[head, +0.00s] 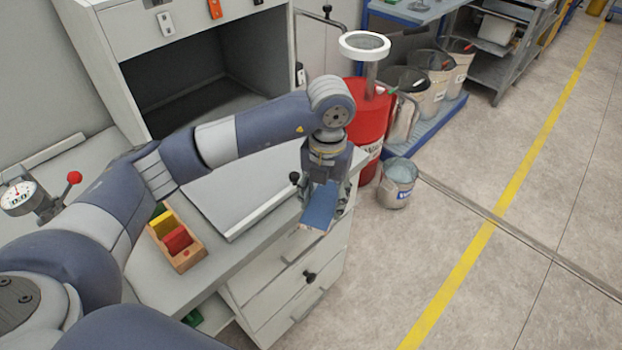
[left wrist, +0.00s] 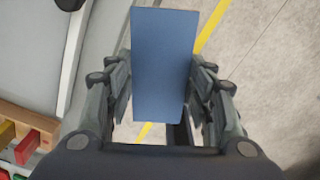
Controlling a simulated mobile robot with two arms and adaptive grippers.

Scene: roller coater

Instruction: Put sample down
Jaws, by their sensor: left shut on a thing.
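The sample is a flat blue rectangular panel (head: 320,205). My left gripper (head: 325,178) is shut on it and holds it beyond the front right edge of the grey workbench, above the floor. In the left wrist view the blue panel (left wrist: 165,65) sits between the two fingers (left wrist: 163,85) and sticks out past them. My right gripper is not in view.
A wooden box (head: 187,252) with yellow and red blocks stands on the bench (head: 160,290). A dial gauge (head: 20,198) is at the left. A red drum (head: 368,125) and a bucket (head: 397,183) stand beyond the bench. The floor at right is clear.

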